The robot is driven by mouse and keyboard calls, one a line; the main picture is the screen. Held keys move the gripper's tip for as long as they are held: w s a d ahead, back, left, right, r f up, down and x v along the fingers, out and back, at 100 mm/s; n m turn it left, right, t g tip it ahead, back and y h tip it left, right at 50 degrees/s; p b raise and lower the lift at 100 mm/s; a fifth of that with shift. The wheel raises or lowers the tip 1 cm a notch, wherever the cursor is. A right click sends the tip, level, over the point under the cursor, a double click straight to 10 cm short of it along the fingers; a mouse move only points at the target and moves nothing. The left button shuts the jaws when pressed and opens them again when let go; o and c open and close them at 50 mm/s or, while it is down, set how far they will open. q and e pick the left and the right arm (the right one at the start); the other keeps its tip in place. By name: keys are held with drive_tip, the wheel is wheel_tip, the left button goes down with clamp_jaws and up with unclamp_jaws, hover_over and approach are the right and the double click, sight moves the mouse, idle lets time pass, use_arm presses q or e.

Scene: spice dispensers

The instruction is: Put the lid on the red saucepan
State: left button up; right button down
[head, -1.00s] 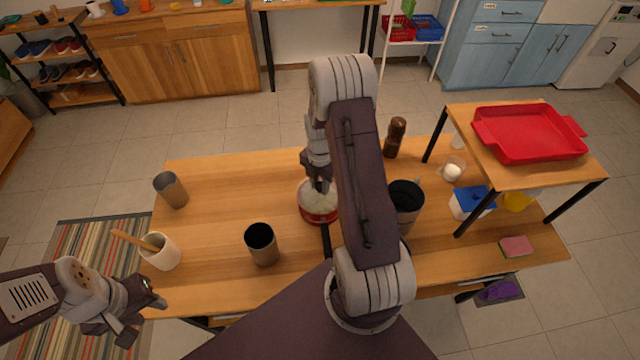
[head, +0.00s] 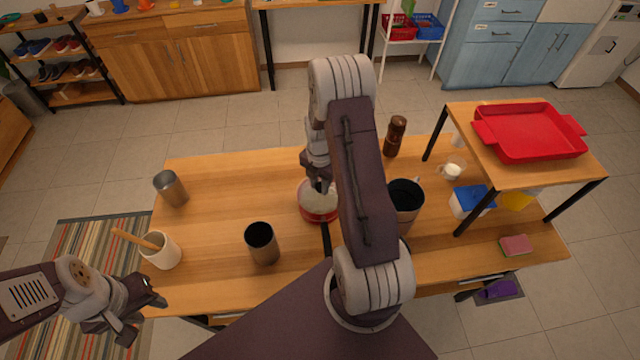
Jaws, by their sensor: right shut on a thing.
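The red saucepan (head: 319,215) stands on the table's middle, with its dark handle (head: 326,241) pointing to the front. A pale lid (head: 313,196) is at the saucepan's top; whether it is fully seated I cannot tell. My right gripper (head: 320,185) is directly over the lid, shut on it at the top. My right arm hides the saucepan's right side. My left gripper (head: 143,316) hangs off the table's front left corner, away from the saucepan; its fingers look apart with nothing between them.
A dark-mouthed canister (head: 262,246) stands left of the saucepan, and a larger dark pot (head: 406,200) stands right of my arm. A white crock (head: 162,252), a metal cup (head: 171,190) and a brown mill (head: 395,137) stand farther out. A raised shelf holds a red tray (head: 528,132).

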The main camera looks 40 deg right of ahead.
sight(320, 185)
drive_tip(key=c, duration=0.6)
unclamp_jaws()
drive_tip(key=shift+o, duration=0.2)
wheel_tip(320, 185, up, 7)
drive_tip(key=p, duration=0.6)
drive_tip(key=shift+f, duration=0.1)
